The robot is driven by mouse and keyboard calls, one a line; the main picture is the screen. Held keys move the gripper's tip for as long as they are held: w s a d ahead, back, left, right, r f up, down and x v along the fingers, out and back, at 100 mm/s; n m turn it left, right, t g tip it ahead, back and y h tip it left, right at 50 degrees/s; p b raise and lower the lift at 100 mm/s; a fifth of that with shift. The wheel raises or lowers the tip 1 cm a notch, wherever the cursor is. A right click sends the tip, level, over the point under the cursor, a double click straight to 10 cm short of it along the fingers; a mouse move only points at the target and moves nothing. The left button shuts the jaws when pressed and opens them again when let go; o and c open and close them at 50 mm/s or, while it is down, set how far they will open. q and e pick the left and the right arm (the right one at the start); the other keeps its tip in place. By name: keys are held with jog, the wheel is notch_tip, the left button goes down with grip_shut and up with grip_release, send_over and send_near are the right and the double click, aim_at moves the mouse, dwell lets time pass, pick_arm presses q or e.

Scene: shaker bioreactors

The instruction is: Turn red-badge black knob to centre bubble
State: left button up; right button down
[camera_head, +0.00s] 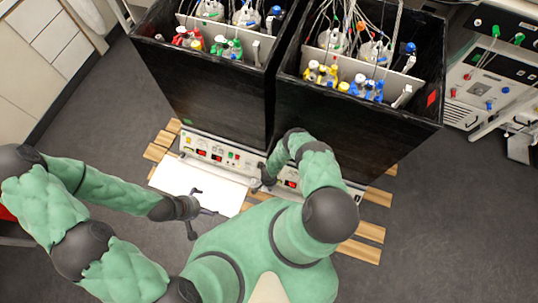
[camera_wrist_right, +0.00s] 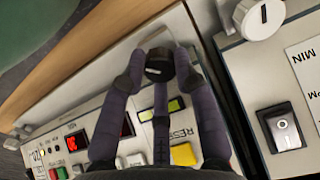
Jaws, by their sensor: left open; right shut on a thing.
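In the right wrist view, the fingers of my right gripper (camera_wrist_right: 159,80) are closed around a small black knob (camera_wrist_right: 159,62) at the edge of a pale control panel (camera_wrist_right: 112,75). In the head view, my right gripper (camera_head: 264,181) is at the front panels below the two black boxes, mostly hidden by its arm. A red badge (camera_head: 431,98) is on the right black box (camera_head: 345,128). My left gripper (camera_head: 196,207) is open and empty above the white sheet (camera_head: 215,188). I cannot make out a bubble in either view.
The left black box (camera_head: 205,95) stands close beside the right one; both hold bottles and tubing. In the right wrist view, a neighbouring panel has a white knob (camera_wrist_right: 262,18) and a rocker switch (camera_wrist_right: 282,128). Wooden slats (camera_head: 368,231) lie under the boxes.

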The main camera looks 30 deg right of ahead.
jog(key=shift+s+a+n, duration=0.25)
jog(key=shift+a+n, duration=0.1)
jog(key=shift+n, duration=0.25)
jog(key=shift+s+f, duration=0.1)
jog(key=c, duration=0.9)
grip_release()
jog(key=shift+c, duration=0.2)
jog(key=shift+d, duration=0.1)
jog(key=shift+w+d, duration=0.15)
jog(key=shift+w, duration=0.15)
jog(key=shift+r, duration=0.5)
jog(key=shift+s+r, duration=0.15)
jog(key=shift+r, duration=3.4)
